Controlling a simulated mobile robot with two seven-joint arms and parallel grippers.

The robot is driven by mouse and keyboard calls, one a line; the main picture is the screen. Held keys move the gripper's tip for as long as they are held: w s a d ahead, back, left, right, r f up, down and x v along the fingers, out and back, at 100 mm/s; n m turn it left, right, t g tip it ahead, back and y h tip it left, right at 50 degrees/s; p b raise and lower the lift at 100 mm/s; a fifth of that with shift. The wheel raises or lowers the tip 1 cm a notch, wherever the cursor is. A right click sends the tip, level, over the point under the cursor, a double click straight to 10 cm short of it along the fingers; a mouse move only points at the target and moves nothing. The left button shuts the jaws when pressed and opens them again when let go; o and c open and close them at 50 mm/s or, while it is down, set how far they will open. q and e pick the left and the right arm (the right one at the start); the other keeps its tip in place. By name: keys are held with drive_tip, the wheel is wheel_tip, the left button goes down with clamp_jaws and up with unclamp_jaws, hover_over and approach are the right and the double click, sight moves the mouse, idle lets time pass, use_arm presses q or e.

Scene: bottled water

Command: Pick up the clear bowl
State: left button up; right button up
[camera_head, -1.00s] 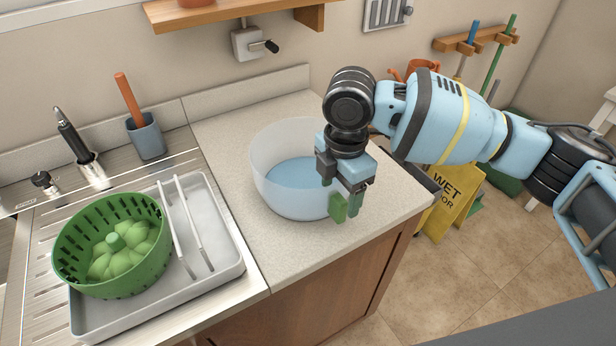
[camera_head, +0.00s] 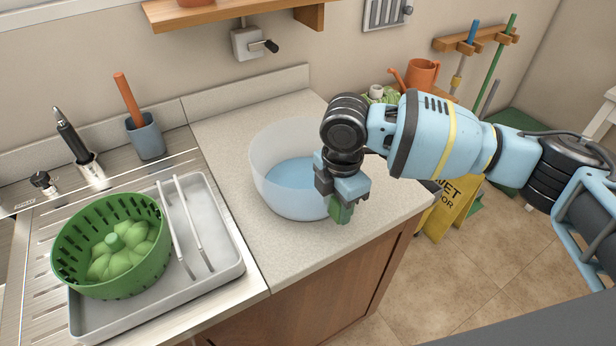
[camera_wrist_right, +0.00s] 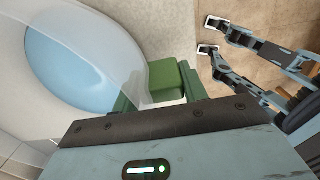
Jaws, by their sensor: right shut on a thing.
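In the right wrist view, the green fingers of the right gripper (camera_wrist_right: 150,88) sit at the edge of the bowl (camera_wrist_right: 92,50). The right gripper hides part of the bowl's right side in the head view.
A grey tray (camera_head: 226,262) with a green basket (camera_head: 152,272) lies left on the steel drainer. A grey cup (camera_head: 148,140) with an orange handle stands behind. The counter (camera_head: 222,130) is clear around the bowl. Its right edge drops to the floor, where a yellow sign (camera_head: 447,218) stands.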

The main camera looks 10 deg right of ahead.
clamp_jaws()
drive_tip(key=shift+r, duration=0.2)
drive_tip(key=shift+r, duration=1.45)
drive_tip(key=shift+s+r, duration=0.15)
drive_tip(key=shift+r, duration=0.1)
use_arm(q)
drive_tip(key=shift+w+a+r+p, duration=0.2)
drive_tip(key=shift+w+r+p, duration=0.55)
drive_tip(key=shift+w+r, duration=0.2)
use_arm(e)
drive_tip(key=s+a+r, duration=0.1)
drive_tip(key=s+a, duration=0.1)
drive_tip(key=s, duration=1.3)
drive_tip(key=shift+s+r, duration=0.15)
use_arm(q)
drive_tip(key=shift+r, duration=0.1)
use_arm(e)
drive_tip(key=shift+s, duration=0.1)
use_arm(q)
drive_tip(key=shift+s+d, duration=0.1)
